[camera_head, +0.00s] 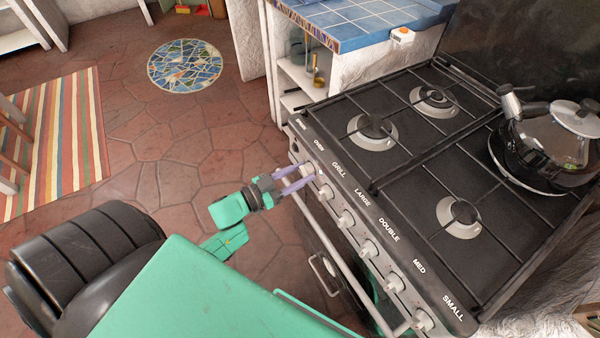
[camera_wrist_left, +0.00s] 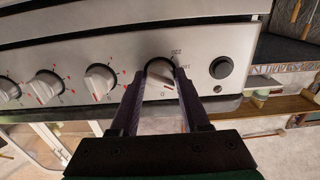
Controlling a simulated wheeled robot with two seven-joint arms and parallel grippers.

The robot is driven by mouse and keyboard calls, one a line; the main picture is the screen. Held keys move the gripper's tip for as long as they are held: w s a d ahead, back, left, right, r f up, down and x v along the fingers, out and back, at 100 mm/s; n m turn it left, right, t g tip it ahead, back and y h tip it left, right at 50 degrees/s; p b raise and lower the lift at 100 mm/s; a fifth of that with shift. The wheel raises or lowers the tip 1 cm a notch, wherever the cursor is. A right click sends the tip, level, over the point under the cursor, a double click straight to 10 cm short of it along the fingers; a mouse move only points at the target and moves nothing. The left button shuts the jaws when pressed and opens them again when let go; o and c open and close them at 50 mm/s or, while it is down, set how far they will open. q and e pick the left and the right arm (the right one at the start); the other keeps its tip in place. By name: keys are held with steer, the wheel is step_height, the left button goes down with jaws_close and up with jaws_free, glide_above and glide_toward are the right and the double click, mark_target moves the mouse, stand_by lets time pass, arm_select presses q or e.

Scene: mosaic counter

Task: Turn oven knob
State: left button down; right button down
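The stove's front panel carries a row of pale round knobs. The oven knob (camera_head: 308,169) is at the far-left end of the row, by the OVEN label. In the left wrist view the oven knob (camera_wrist_left: 160,72) sits between the two fingers of my left gripper (camera_wrist_left: 161,80), with a 0 printed below it. In the head view my left gripper (camera_head: 304,175) reaches the panel from the left, its purple fingertips at this knob. The fingers are apart, one on each side; whether they press on it is unclear. My right gripper is not in view.
A black button (camera_wrist_left: 221,67) lies right of the knob in the left wrist view. The grill knob (camera_head: 326,192) is close beside it. An oven door handle (camera_head: 335,240) runs below the panel. A kettle (camera_head: 550,140) stands on the stove. A blue tiled counter (camera_head: 350,22) is behind.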

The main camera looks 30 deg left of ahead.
arm_select(q)
steer(key=shift+m, duration=6)
steer(key=shift+c, duration=1.9)
jaws_free()
steer(key=shift+a, duration=0.1)
